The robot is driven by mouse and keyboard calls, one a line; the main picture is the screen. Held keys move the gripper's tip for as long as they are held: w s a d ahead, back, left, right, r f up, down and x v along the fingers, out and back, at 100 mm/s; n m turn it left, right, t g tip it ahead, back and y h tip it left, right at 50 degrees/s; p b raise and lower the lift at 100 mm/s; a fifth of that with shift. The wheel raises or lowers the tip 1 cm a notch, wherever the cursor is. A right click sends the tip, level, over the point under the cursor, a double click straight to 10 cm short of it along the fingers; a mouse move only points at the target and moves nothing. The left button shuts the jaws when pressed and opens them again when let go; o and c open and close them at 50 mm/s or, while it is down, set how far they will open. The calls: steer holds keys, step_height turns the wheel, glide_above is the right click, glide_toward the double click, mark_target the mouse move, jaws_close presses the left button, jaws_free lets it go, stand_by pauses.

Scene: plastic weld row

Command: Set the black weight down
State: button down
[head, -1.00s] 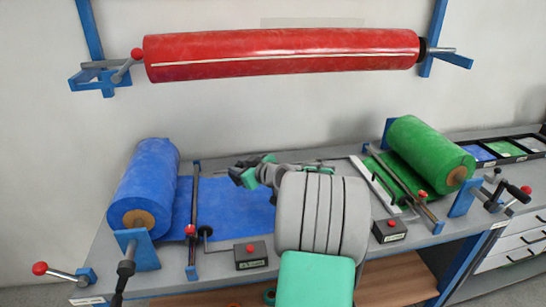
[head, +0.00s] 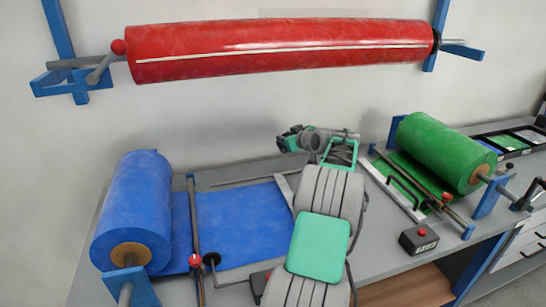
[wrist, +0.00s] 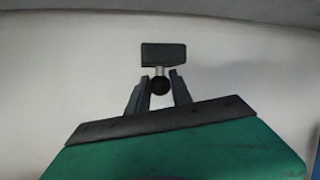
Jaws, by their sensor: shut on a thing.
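My gripper (wrist: 159,88) is shut on the round dark knob of the black weight. The weight's black block (wrist: 163,53) and short silver stem show beyond the fingertips in the wrist view. In the head view my gripper (head: 288,140) is above the back of the bench, in front of the pale wall, beyond the blue sheet (head: 250,222). The weight is too small and dark there to tell clearly from the fingers. My arm hides part of the bench middle.
A blue roll (head: 133,210) stands at the left and a green roll (head: 445,150) at the right. A red roll (head: 280,50) hangs on the wall above. Metal bars (head: 194,220) cross the bench.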

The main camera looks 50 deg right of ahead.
steer(key=w+f, duration=0.2)
steer(key=w+a+f, duration=0.1)
steer(key=w+f, duration=0.2)
steer(key=shift+w+f, duration=0.25)
steer(key=shift+w+a+f, duration=0.1)
steer(key=shift+w+f, duration=0.05)
steer(key=shift+f, duration=1.6)
steer(key=shift+f, duration=0.1)
steer(key=c, duration=1.6)
jaws_free()
steer(key=shift+f, duration=0.3)
steer(key=o, duration=0.5)
steer(key=shift+r, duration=0.1)
steer(key=shift+c, duration=0.2)
steer(key=shift+r, duration=0.25)
steer(key=v, duration=1.2)
steer(key=shift+a+f, duration=0.1)
steer(key=shift+f, duration=0.1)
